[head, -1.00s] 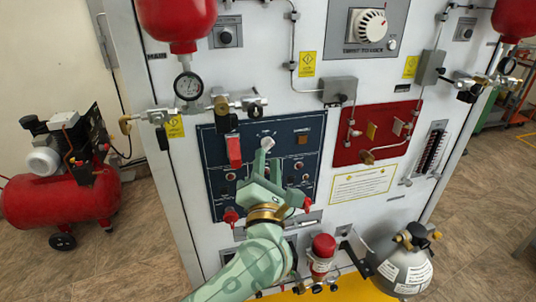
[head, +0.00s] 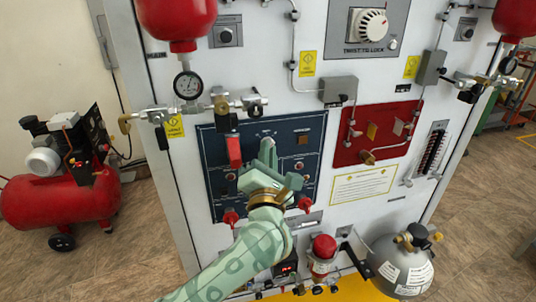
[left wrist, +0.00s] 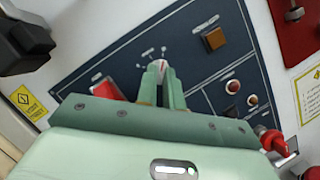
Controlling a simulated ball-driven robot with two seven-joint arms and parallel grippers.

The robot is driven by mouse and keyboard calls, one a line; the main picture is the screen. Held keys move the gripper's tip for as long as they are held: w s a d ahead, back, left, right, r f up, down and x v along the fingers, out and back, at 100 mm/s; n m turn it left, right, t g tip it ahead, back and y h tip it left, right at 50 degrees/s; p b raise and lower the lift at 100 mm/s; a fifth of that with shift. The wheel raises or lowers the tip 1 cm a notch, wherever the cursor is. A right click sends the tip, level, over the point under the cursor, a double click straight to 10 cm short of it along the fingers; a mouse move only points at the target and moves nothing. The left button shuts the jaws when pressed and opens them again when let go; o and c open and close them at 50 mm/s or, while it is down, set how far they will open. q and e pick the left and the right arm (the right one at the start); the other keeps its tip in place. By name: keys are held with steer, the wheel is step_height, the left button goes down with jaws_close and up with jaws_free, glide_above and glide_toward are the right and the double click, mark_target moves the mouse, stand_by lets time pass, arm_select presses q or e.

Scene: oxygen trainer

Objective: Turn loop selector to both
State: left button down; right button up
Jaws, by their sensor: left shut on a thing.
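The loop selector is a small pale knob on the dark blue panel (head: 228,205); in the head view my fingers mostly hide it. In the left wrist view the knob (left wrist: 160,66) shows between my fingertips, with a red mark on its face and small labels around it. My left gripper (head: 268,152) is shut on the knob, its fingers pointing at the panel. It also fills the lower part of the left wrist view (left wrist: 162,72). My right gripper is not in view.
A red lever (head: 234,152) sits close to the left of my fingers. An amber square lamp (left wrist: 214,39) is to the right of the knob. Red-handled valves (head: 231,217) line the panel's lower edge. A red cylinder (head: 176,18) hangs above, and a grey bottle (head: 402,266) stands lower right.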

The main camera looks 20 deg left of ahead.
arm_select(q)
steer(key=shift+w+d+f+n+g+y+b, duration=0.1)
steer(key=shift+n+g+y+b, duration=0.15)
steer(key=shift+n+y+b, duration=1.15)
steer(key=shift+w+d+f+n+g+y+b, duration=0.1)
steer(key=shift+n+g+y+b, duration=0.35)
steer(key=shift+n+b, duration=1.7)
steer(key=shift+w+d+f+n+g+y+b, duration=0.1)
steer(key=shift+n+y+b, duration=0.95)
steer(key=shift+n, duration=1.5)
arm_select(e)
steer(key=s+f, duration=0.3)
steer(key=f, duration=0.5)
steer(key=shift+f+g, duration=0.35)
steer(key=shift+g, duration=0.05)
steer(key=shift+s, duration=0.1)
arm_select(q)
steer(key=c, duration=1.5)
jaws_free()
steer(key=shift+s+r, duration=0.1)
